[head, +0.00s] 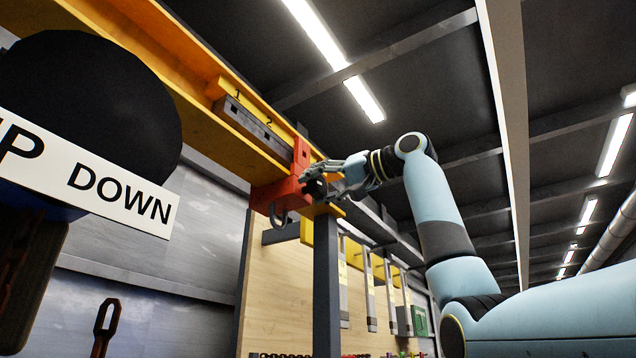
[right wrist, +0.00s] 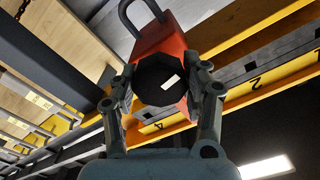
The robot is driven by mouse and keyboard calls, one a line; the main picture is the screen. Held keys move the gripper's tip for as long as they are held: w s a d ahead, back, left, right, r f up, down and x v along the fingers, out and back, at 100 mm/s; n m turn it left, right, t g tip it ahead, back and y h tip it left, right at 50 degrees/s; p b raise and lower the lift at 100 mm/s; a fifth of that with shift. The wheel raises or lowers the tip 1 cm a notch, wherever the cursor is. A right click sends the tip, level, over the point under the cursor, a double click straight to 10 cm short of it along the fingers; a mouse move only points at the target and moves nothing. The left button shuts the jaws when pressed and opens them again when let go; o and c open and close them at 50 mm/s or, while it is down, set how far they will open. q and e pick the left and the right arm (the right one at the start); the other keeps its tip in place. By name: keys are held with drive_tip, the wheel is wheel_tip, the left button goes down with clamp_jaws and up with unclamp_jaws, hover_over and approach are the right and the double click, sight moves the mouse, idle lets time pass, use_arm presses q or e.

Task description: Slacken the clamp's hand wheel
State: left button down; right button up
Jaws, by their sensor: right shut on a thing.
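The red clamp (head: 273,193) sits on the lower part of the yellow beam, with a grey hook or shackle (head: 281,214) hanging below it. In the right wrist view the clamp (right wrist: 168,42) is behind its black, many-sided hand wheel (right wrist: 160,82), which has a white mark on its face. My right gripper (head: 318,180) is at the clamp's right side. In the right wrist view my right gripper (right wrist: 161,88) has one finger on each side of the hand wheel and is shut on it. My left gripper is not in view.
The yellow beam (head: 200,105) runs overhead and carries numbered marks. A large dark round thing (head: 95,100) and a white sign reading DOWN (head: 120,198) block the left. A dark post (head: 326,285) stands below the clamp, before a wooden panel (head: 275,300).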

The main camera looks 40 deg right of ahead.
drive_tip(key=n+p, duration=0.2)
drive_tip(key=n, duration=0.3)
drive_tip(key=shift+w+f+n, duration=0.1)
drive_tip(key=shift+f+n, duration=0.05)
drive_tip(key=shift+n, duration=0.15)
drive_tip(key=shift+n+p, duration=0.5)
drive_tip(key=shift+n, duration=1.4)
drive_tip(key=o, duration=1.2)
drive_tip(key=shift+d, duration=0.1)
drive_tip(key=shift+c, duration=0.2)
drive_tip(key=shift+s, duration=0.2)
drive_tip(key=v, duration=1.1)
drive_tip(key=shift+s+d, duration=0.15)
drive_tip(key=shift+s, duration=0.15)
